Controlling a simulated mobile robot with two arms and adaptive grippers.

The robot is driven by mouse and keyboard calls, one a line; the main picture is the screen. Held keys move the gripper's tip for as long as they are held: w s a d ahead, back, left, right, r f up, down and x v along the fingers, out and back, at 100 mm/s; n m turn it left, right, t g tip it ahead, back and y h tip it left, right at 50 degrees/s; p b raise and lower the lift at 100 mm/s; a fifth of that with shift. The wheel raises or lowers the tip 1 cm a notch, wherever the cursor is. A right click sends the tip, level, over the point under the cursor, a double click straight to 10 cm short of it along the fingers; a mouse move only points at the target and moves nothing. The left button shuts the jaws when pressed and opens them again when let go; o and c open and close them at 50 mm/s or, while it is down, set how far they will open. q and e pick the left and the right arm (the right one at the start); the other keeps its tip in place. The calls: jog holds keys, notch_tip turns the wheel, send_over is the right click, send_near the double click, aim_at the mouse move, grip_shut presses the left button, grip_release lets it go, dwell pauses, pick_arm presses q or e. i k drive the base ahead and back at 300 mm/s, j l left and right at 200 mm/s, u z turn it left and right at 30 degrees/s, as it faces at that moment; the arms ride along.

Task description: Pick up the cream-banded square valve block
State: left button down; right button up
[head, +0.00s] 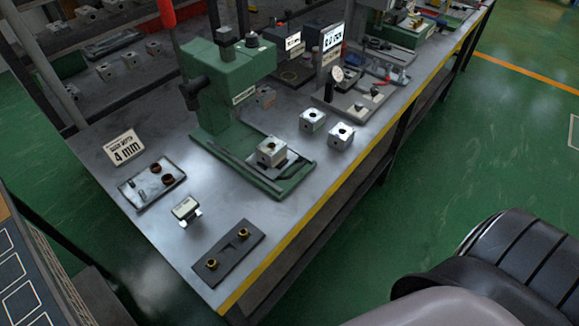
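Several small square metal blocks with a dark hole on top are in the head view. One block (271,152) with a pale, cream-looking side sits on the base of the green press (222,85). Two more blocks stand on the bench right of the press, one at the back (312,119) and one nearer the front edge (340,134). The bands are too small to tell surely which block is the cream-banded one. Neither of my grippers is in view.
The grey bench (150,228) has a yellow front edge. On it are a dark plate with two brass fittings (228,252), a small pale-topped item (186,208), a tray with brown rings (152,188) and a "4 mm" sign (123,147).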

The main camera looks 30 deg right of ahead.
aim_at(270, 157)
jog(key=k+j+u, duration=0.2)
jog(key=k+j, duration=0.2)
jog(key=k+j+u, duration=0.25)
jog(key=k+j, duration=0.15)
jog(key=j, duration=0.15)
